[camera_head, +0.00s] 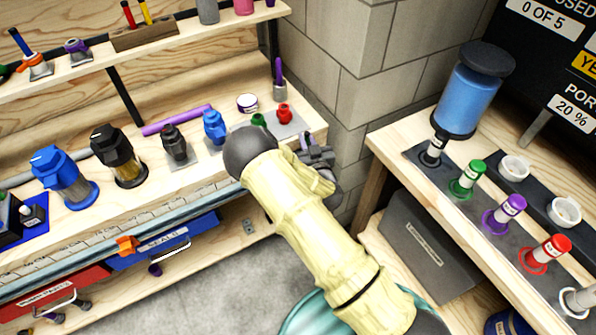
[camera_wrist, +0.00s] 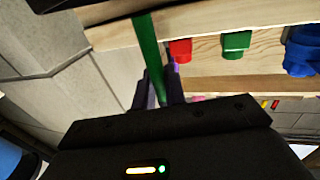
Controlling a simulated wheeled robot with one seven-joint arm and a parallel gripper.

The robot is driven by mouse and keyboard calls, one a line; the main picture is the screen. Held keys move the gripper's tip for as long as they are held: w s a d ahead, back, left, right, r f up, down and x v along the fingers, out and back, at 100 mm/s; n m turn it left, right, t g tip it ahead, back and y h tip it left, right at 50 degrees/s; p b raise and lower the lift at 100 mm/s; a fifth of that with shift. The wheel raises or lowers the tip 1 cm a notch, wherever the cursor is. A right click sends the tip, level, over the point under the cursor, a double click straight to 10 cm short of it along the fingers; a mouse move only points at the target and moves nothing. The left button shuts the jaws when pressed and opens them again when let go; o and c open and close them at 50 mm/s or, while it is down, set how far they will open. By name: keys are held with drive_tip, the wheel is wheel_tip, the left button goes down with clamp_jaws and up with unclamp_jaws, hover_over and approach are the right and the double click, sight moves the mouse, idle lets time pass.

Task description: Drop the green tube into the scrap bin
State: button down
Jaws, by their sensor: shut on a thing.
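In the wrist view a long green tube (camera_wrist: 150,55) runs between the two fingers of my gripper (camera_wrist: 159,82), which is shut on it. In the head view my gripper (camera_head: 318,160) is beside the front right corner of the left bench, partly behind my arm. I cannot make out the tube there. A teal round rim (camera_head: 293,322) shows low on the floor, largely covered by my arm. It may be the scrap bin, but no label on it is visible.
Blue (camera_head: 213,127), green (camera_head: 258,120) and red (camera_head: 284,113) fittings stand on the left bench near my gripper. A purple tube (camera_head: 178,120) lies behind them. A dark grey box (camera_head: 428,246) sits under the right bench. A block wall (camera_head: 345,105) fills the corner.

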drive_tip(key=shift+f+b, duration=2.1)
drive_tip(key=shift+f, duration=0.85)
drive_tip(key=c, duration=1.4)
unclamp_jaws()
drive_tip(key=shift+o, duration=0.2)
drive_tip(key=shift+s, duration=0.15)
drive_tip(key=v, duration=1.7)
